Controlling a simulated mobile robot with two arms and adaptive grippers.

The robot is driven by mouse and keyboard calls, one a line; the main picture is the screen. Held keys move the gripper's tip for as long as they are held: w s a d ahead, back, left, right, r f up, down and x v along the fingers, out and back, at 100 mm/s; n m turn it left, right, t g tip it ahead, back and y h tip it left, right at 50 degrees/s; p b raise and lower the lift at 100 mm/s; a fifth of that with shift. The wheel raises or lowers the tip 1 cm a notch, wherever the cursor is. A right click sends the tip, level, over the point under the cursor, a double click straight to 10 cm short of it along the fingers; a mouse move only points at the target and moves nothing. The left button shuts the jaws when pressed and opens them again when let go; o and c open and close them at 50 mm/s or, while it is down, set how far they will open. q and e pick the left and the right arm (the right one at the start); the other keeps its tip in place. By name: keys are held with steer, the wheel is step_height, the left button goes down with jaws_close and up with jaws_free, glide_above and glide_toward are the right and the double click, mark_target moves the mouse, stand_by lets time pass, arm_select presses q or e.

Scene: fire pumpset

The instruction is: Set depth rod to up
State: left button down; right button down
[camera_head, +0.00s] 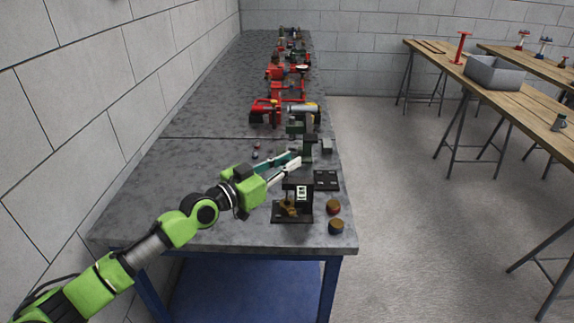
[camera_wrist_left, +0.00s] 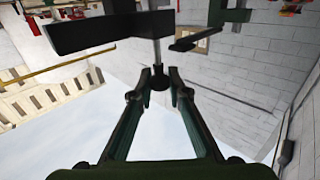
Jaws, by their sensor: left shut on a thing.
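A thin grey rod (camera_wrist_left: 157,52) with a dark rounded knob (camera_wrist_left: 159,80) at its end shows in the left wrist view. The rod runs between dark plate-like parts of a fixture (camera_wrist_left: 90,36). My left gripper (camera_wrist_left: 160,79) has its two fingertips on either side of the knob, closed on it. In the head view my left gripper (camera_head: 298,159) reaches over the table to a small dark green stand (camera_head: 308,148). The rod and knob are too small to make out there. My right gripper is not in view.
A black fixture with a white label (camera_head: 302,193) stands just in front of the gripper. Two round brown-topped knobs (camera_head: 333,207) lie near the right edge of the grey table (camera_head: 190,190). Red and green devices (camera_head: 285,108) line the table farther back. The table's left side is clear.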

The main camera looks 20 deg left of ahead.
arm_select(q)
steer(key=shift+r+p, duration=0.4)
steer(key=shift+r, duration=0.95)
steer(key=c, duration=2)
jaws_free()
steer(key=shift+r, duration=0.1)
steer(key=shift+o, duration=0.2)
steer(key=shift+s+a+f, duration=0.15)
steer(key=shift+s+f, duration=0.05)
steer(key=shift+s, duration=0.05)
steer(key=v, duration=1.1)
steer(key=shift+s, duration=0.2)
steer(key=shift+r, duration=0.15)
